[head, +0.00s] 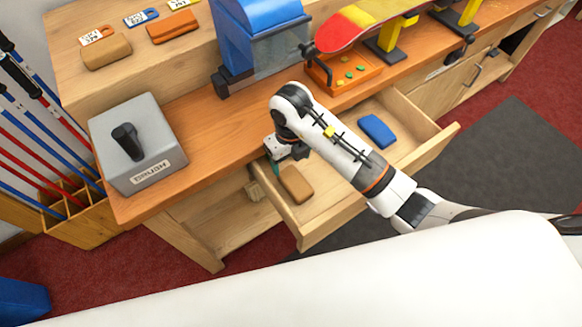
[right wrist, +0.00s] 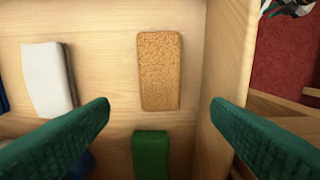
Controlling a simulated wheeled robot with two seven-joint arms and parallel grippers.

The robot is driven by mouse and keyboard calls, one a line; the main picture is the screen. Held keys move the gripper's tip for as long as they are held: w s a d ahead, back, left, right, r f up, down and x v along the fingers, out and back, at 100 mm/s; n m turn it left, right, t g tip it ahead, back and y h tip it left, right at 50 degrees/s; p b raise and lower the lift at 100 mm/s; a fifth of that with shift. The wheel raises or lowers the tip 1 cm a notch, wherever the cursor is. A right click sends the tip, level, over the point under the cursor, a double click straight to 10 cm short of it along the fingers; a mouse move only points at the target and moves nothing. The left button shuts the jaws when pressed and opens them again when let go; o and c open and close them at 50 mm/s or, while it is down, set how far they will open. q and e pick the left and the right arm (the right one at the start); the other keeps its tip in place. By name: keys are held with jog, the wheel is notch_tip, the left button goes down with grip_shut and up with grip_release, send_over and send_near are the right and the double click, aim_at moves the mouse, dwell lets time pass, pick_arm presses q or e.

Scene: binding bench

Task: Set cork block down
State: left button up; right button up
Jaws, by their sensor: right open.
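The cork block (head: 296,184) lies flat in the open drawer (head: 335,217), near its left end. In the right wrist view the tan, speckled cork block (right wrist: 159,70) rests on the drawer's wooden floor, beside the side wall on the right. My right gripper (right wrist: 160,103) is open, with its two green fingers spread wide apart on either side of the block's line and not touching it. In the head view my right gripper (head: 275,160) is over the drawer's left end, partly hidden by its own wrist. My left gripper is not in view.
In the wrist view a white block (right wrist: 48,78) and a green block (right wrist: 150,152) lie near the cork. A blue block (head: 377,131) lies farther right in the drawer. A grey box with a black knob (head: 140,145) stands on the bench at left.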

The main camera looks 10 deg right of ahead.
jog(key=shift+r, duration=1.6)
